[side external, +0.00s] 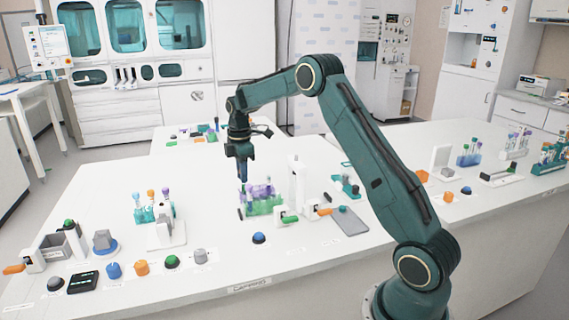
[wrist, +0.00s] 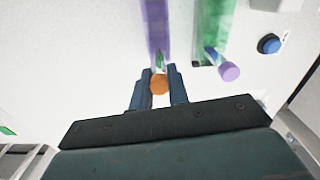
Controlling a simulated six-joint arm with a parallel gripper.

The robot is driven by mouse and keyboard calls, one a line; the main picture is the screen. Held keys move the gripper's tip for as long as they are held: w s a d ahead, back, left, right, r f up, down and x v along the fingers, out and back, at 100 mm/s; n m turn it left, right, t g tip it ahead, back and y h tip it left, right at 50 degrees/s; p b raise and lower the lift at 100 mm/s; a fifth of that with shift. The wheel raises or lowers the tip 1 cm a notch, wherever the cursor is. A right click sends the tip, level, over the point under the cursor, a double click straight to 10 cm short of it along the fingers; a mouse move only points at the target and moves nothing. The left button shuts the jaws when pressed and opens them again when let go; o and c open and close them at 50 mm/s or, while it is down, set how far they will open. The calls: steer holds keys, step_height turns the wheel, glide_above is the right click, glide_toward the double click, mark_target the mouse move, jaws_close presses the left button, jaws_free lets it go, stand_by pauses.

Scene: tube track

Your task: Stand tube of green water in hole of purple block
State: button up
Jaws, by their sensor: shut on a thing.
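My gripper (wrist: 160,88) is shut on a tube with an orange cap (wrist: 159,84). A short stretch of green (wrist: 160,60) shows beyond the cap, and the rest of the tube is hidden. The long purple block (wrist: 155,25) lies straight beyond the held tube in the wrist view. I cannot tell whether the tube touches it. In the side view my gripper (side external: 241,178) points down just above the left end of the purple and green blocks. The held tube is too small to make out there.
A green block (wrist: 216,25) lies beside the purple one, with a purple-capped tube (wrist: 229,71) at its near end. A blue button (wrist: 269,44) is to its right. A white upright stand (side external: 296,180) rises close right of the blocks.

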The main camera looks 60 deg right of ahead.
steer(key=shift+f, duration=0.15)
steer(key=o, duration=0.8)
steer(key=shift+o, duration=0.2)
step_height(320, 180, up, 14)
stand_by(0.8)
steer(key=shift+f, duration=0.1)
stand_by(0.5)
